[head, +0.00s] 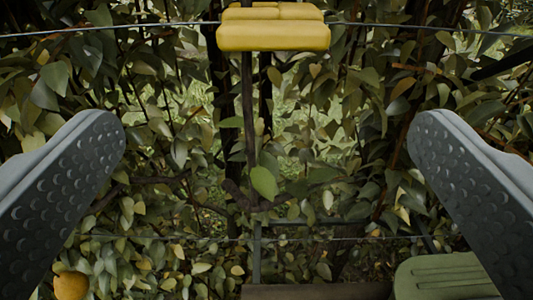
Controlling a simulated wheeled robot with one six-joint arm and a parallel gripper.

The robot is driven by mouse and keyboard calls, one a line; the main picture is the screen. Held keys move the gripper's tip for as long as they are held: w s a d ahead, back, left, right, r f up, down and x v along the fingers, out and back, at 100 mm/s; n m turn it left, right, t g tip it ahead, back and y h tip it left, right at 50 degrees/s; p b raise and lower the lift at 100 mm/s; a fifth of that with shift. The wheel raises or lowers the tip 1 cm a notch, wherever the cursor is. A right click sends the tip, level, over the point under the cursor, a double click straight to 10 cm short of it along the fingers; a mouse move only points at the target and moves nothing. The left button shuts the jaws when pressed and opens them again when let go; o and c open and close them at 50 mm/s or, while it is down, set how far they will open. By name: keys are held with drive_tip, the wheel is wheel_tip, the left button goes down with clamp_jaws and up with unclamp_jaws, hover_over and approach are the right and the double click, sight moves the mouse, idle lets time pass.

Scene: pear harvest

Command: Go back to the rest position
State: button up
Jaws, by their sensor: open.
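My gripper (266,138) shows in the head view as two grey fingers with studded inner pads, one at the left and one at the right. They are wide apart, with nothing held between them. Leaves and a thin stem fill the gap behind them. A yellow-orange round fruit, apparently a pear (71,285), shows at the lower left, under the left finger and partly cut off by the picture's edge.
A yellow padded block (273,37) sits at the top middle, at a horizontal wire (420,27). A lower wire (330,238) crosses the foliage. A green ribbed object (440,277) and a brown beam (315,292) lie at the bottom. Dense leaves surround everything.

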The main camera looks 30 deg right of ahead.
drive_tip(key=s+a+f+n+t+y, duration=0.2)
drive_tip(key=s+f+y, duration=0.8)
drive_tip(key=s+f, duration=1.4)
wheel_tip(320, 180, down, 4)
drive_tip(key=a+n, duration=0.2)
drive_tip(key=n, duration=0.2)
drive_tip(key=shift+s+f+n, duration=0.15)
drive_tip(key=shift+s+n, duration=0.05)
drive_tip(key=shift+n, duration=0.2)
drive_tip(key=shift+d, duration=0.1)
